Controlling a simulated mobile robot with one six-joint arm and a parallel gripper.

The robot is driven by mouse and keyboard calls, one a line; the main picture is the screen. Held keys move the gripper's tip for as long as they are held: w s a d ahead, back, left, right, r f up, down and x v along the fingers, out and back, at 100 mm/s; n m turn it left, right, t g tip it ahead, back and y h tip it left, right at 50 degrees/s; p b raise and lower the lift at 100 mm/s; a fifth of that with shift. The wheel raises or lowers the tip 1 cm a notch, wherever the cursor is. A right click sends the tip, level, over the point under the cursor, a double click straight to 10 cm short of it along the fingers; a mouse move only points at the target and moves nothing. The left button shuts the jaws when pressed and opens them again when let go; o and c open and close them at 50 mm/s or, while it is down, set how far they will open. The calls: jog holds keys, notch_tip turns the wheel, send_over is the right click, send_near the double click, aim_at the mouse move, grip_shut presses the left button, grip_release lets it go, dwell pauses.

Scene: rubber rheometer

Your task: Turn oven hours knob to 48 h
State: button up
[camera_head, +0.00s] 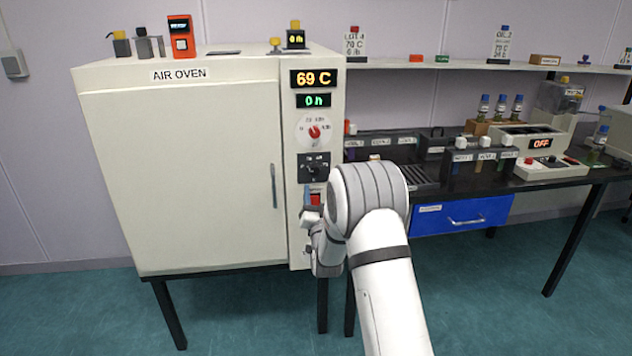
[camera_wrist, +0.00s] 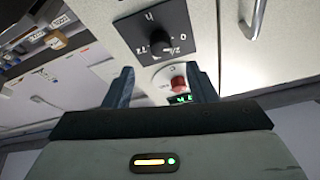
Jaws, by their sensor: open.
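The hours knob (camera_head: 313,168) is a black knob on a dark square plate on the oven's control panel, below the red-knobbed dial. In the wrist view the knob (camera_wrist: 160,43) shows large near the top, turned over, with white numbers around it; its pointer cannot be read clearly. The green hours display (camera_head: 314,101) reads 0 h. My gripper (camera_wrist: 162,86) is open and empty, its two dark fingers apart. The knob appears beyond the fingertips, not between them. In the head view my gripper (camera_head: 309,202) is just below the knob, partly hidden by my arm.
The red dial knob (camera_head: 314,132) and a red switch (camera_head: 315,198) are close to the hours knob. The orange display (camera_head: 313,78) reads 69 C. The oven door handle (camera_head: 273,186) stands out to the left. A black bench (camera_head: 520,182) with instruments is to the right.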

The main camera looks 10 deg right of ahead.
aim_at(316, 171)
jog(key=x, duration=0.7)
jog(key=shift+w+r+p, duration=0.1)
jog(key=shift+w+p, duration=0.2)
jog(key=c, duration=1)
